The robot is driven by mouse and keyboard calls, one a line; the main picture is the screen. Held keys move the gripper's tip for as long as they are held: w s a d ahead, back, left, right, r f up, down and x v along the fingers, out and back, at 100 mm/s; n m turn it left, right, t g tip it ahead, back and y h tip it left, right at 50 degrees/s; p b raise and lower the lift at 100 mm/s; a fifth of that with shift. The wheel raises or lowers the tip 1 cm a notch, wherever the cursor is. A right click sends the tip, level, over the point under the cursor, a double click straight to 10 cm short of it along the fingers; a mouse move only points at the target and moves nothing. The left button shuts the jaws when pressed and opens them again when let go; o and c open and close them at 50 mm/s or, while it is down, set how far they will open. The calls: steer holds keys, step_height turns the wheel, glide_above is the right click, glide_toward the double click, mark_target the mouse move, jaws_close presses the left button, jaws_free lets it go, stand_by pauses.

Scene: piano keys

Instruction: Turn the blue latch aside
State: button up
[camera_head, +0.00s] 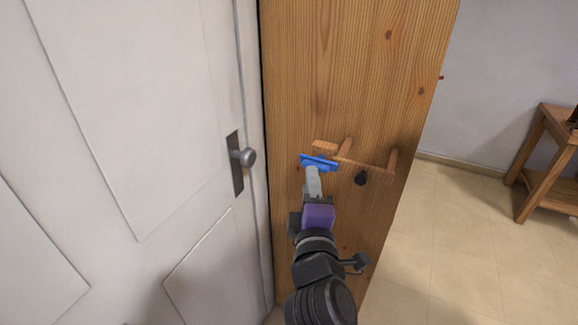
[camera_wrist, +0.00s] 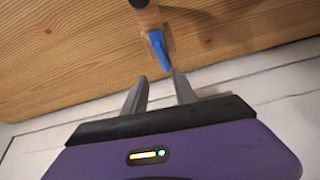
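The blue latch (camera_head: 319,162) sits on the tall wooden panel (camera_head: 335,60), at the left end of a wooden rail. My gripper (camera_head: 313,170) is right at the latch in the head view, and my fingers are hard to make out there. In the wrist view, the latch (camera_wrist: 158,48) is a narrow blue bar in front of a small wooden plate. My gripper (camera_wrist: 160,77) is open, with its two grey fingers apart. The latch's near end is at the fingertips, close to the right finger; I cannot tell whether they touch.
The wooden rail (camera_head: 378,170) with pegs and a black knob (camera_head: 361,178) is right of the latch. A white door (camera_head: 150,110) with a grey doorknob (camera_head: 247,158) stands to the left. Open tiled floor (camera_head: 450,240) and a wooden table (camera_head: 545,180) are to the right.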

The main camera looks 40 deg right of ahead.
mark_target(318, 163)
steer(key=shift+n+g, duration=0.3)
steer(key=shift+g, duration=0.1)
steer(key=x, duration=0.2)
steer(key=p+x, duration=0.1)
steer(key=x, duration=0.2)
steer(key=s+x, duration=0.1)
steer(key=x, duration=0.1)
steer(key=shift+w+d+f+p, duration=0.3)
steer(key=shift+d+f+p, duration=0.1)
steer(key=shift+d, duration=0.3)
jaws_close()
